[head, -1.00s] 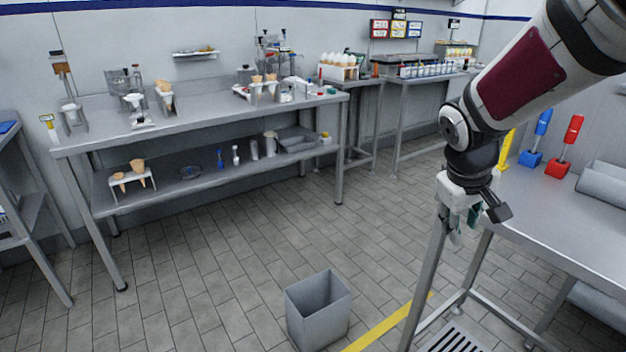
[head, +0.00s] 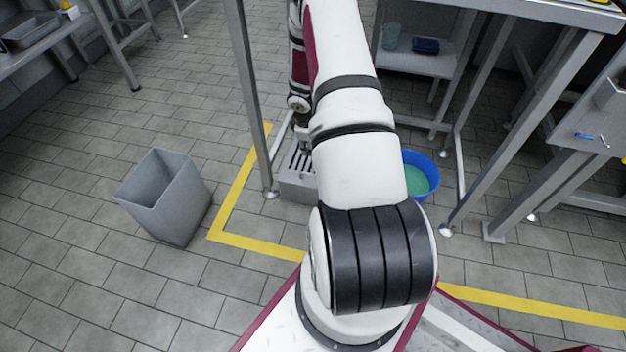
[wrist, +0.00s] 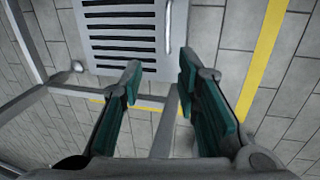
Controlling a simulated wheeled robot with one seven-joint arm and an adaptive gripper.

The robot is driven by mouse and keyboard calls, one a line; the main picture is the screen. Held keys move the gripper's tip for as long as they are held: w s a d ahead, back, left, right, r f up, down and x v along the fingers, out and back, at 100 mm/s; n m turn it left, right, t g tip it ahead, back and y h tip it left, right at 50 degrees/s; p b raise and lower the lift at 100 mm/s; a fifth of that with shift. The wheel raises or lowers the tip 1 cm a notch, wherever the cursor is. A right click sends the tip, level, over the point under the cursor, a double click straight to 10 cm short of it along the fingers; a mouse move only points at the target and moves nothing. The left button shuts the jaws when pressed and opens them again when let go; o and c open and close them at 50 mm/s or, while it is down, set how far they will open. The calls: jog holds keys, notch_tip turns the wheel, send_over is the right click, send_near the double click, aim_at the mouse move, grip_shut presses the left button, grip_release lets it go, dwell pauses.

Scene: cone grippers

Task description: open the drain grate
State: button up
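The drain grate (wrist: 118,33) is a pale slotted panel with dark slots at the top of the wrist view. A thin bar-like handle (wrist: 168,28) runs along its right edge. In the head view part of the grate (head: 300,160) shows on a low grey box on the floor, partly hidden by my arm. My gripper (wrist: 158,75) is open, its two green-padded fingers apart with nothing between them. It is apart from the grate, which appears beyond the fingertips.
A table leg (head: 247,100) stands just left of the grate. A grey bin (head: 165,195) stands on open floor to the left. A blue bucket with green contents (head: 420,175) stands right of my arm. Yellow floor tape (head: 228,205) borders the area. Table frame bars (wrist: 165,125) cross the wrist view.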

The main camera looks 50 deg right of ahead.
jog(key=b+x, duration=0.2)
jog(key=x, duration=0.3)
jog(key=b+x, duration=0.2)
jog(key=x, duration=0.4)
jog(key=s+a+b+x, duration=0.1)
jog(key=b+x, duration=0.1)
jog(key=x, duration=0.4)
jog(key=shift+f, duration=0.3)
grip_shut()
jog(key=shift+s, duration=0.1)
